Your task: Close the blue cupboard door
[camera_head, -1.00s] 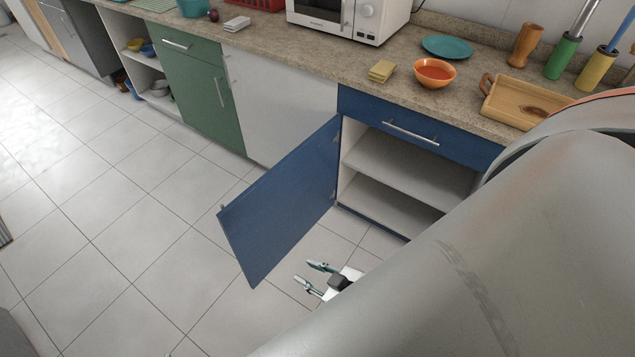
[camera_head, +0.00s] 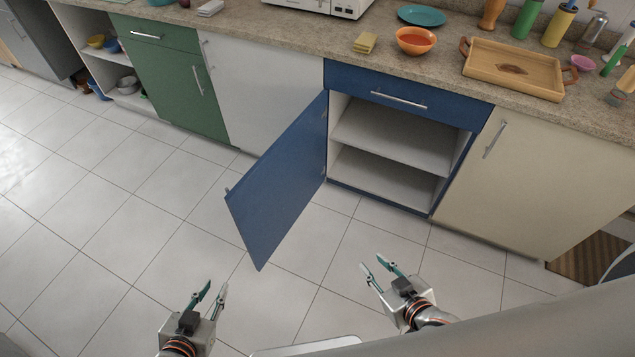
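The blue cupboard door (camera_head: 279,185) stands wide open, hinged at the left side of the blue cupboard and swung out toward me. The cupboard's two shelf levels show empty inside (camera_head: 390,140). My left gripper (camera_head: 213,290) is at the bottom left, in front of the door and apart from it, with its fingers spread and nothing between them. My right gripper (camera_head: 376,266) is to the right of the door's free edge, in front of the cupboard opening, also with fingers spread and empty. Neither gripper touches the door.
A blue drawer (camera_head: 395,92) above the opening is shut. A cream cupboard (camera_head: 535,185) is at the right and a green one (camera_head: 172,80) at the left, both shut. The counter holds a wooden tray (camera_head: 515,68) and an orange bowl (camera_head: 415,41). The tiled floor (camera_head: 130,215) is clear.

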